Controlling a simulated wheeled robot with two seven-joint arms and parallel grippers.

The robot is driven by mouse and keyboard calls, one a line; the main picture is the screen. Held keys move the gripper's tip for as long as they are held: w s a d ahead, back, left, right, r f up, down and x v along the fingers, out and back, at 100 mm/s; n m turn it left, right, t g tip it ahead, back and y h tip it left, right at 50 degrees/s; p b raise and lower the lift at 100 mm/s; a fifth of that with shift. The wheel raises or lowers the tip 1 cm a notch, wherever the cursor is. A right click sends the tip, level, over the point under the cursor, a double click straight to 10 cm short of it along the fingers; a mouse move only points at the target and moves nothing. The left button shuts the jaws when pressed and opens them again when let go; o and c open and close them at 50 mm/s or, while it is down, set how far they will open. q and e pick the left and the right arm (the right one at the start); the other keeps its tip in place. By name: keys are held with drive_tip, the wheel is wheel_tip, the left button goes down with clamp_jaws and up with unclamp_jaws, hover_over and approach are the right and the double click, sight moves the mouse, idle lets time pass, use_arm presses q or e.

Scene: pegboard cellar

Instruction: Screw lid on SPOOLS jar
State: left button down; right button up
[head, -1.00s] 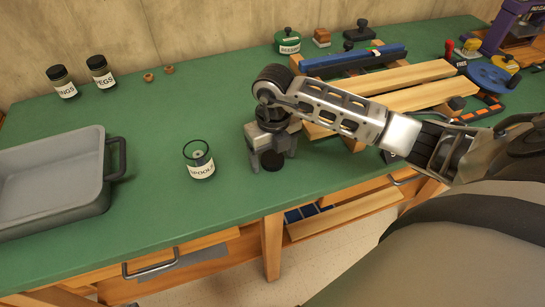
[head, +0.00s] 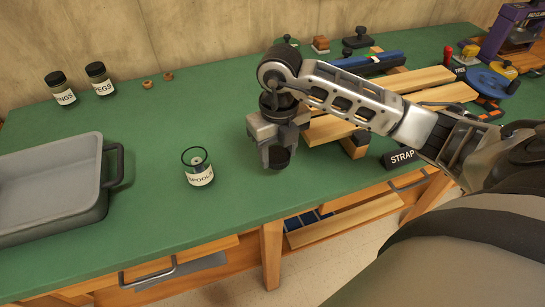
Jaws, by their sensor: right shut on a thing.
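The SPOOLS jar (head: 199,174) stands upright and open on the green bench, left of my right gripper. It is clear glass with a white label, and something pale shows inside. My right gripper (head: 277,162) points down and is shut on a dark round lid (head: 279,155), which appears raised a little off the bench. The gripper hides part of the lid. My left gripper is not in view.
A grey tray (head: 104,185) stands left of the jar. Two lidded jars, PEGS (head: 101,80) and one with a partly cut label (head: 60,88), stand behind. Wooden boards (head: 345,124) and clamps lie right. The bench between jar and gripper is clear.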

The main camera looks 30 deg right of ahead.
drive_tip(key=s+r+b, duration=0.1)
drive_tip(key=s+r, duration=0.6)
drive_tip(key=s, duration=0.5)
drive_tip(key=shift+a+r, duration=0.15)
drive_tip(key=shift+r, duration=0.1)
drive_tip(key=w+a+f+m, duration=0.1)
drive_tip(key=w+a+m, duration=0.2)
drive_tip(key=m, duration=1.4)
drive_tip(key=w+a+f+m, duration=0.1)
drive_tip(key=w+a+m, duration=0.2)
drive_tip(key=w+m, duration=0.5)
drive_tip(key=m, duration=1)
drive_tip(key=shift+a, duration=0.3)
drive_tip(key=shift+w, duration=0.1)
